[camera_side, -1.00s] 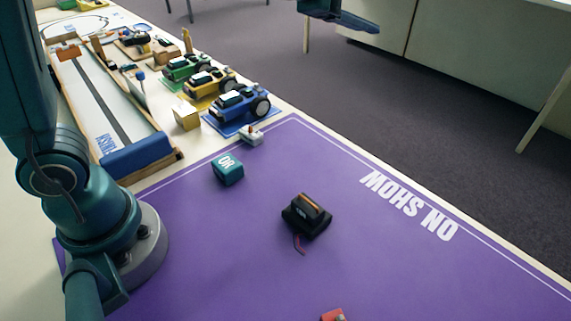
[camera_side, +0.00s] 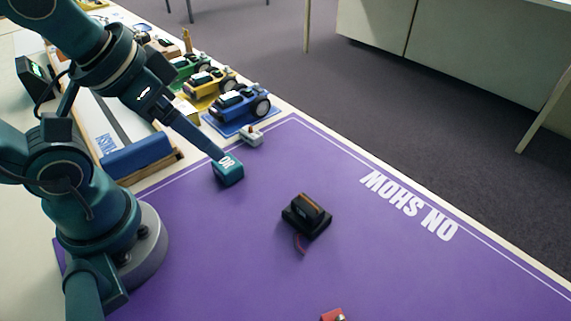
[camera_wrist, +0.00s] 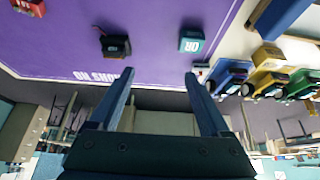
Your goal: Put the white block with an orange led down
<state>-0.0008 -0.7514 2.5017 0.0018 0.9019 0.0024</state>
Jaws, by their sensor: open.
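The white block with an orange led (camera_side: 251,136) sits on the purple mat near its far edge, just right of the teal OR cube (camera_side: 229,174). It also shows, small and partly hidden by a finger, in the wrist view (camera_wrist: 203,69). My gripper (camera_wrist: 158,75) is open, with nothing between its fingers. In the side view a finger (camera_side: 208,146) overlaps the top of the OR cube; I cannot tell whether it touches it.
A black battery holder (camera_side: 307,214) with a red lead lies mid-mat. A red part (camera_side: 333,315) is at the near edge. A blue toy car (camera_side: 239,103) and other cars stand beyond the mat. The mat's (camera_side: 420,270) right side is mostly clear.

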